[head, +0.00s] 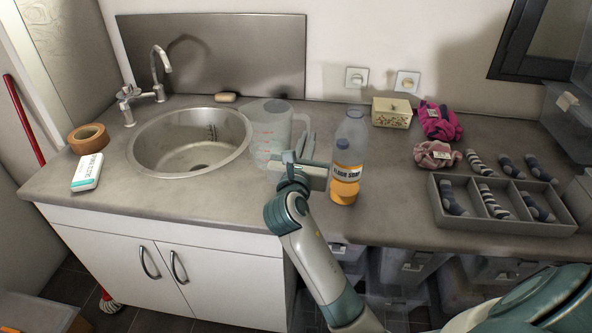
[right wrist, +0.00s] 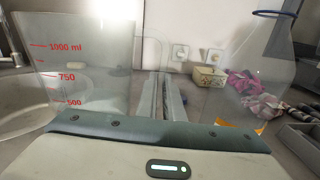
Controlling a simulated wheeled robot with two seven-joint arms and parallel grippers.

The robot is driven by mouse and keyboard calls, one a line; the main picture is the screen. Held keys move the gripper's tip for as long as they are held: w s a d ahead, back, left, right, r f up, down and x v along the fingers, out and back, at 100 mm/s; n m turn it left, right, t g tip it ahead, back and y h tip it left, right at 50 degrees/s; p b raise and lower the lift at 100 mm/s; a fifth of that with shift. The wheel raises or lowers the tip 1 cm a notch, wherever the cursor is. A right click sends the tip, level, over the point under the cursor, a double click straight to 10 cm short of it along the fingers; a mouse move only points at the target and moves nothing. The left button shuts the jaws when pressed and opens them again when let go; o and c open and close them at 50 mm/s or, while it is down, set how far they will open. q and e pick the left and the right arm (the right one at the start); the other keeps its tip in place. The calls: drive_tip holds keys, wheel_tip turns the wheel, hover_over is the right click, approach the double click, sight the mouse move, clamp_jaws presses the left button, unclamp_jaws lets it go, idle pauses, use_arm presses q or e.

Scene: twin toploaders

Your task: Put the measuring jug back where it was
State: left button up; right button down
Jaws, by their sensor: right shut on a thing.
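The clear measuring jug (head: 268,135) with red markings is upright at the right rim of the sink. It also shows large at the left of the right wrist view (right wrist: 85,65). My right gripper (head: 304,148) is at the jug's right side, where the handle is, and is shut on it. In the right wrist view its fingers (right wrist: 166,100) close around the handle. I cannot tell whether the jug's base touches the counter. My left gripper is out of view.
A bottle of orange liquid (head: 347,165) stands close to the right of my gripper. The round sink (head: 165,140) with its tap is left of the jug. A sock tray (head: 505,222), scrunchies (head: 437,155) and a small box (head: 391,112) lie further right on the counter.

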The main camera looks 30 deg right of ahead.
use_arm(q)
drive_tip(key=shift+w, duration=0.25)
use_arm(e)
drive_tip(key=shift+f, duration=2)
wheel_tip(320, 180, down, 3)
drive_tip(key=shift+r, duration=0.1)
drive_tip(key=shift+f, duration=0.35)
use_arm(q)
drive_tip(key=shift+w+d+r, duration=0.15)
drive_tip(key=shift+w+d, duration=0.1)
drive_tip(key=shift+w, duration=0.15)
use_arm(e)
drive_tip(key=shift+f, duration=0.15)
drive_tip(key=c, duration=2.1)
unclamp_jaws()
drive_tip(key=shift+f, duration=0.15)
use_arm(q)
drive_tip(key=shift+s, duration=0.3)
use_arm(e)
drive_tip(key=shift+o, duration=1)
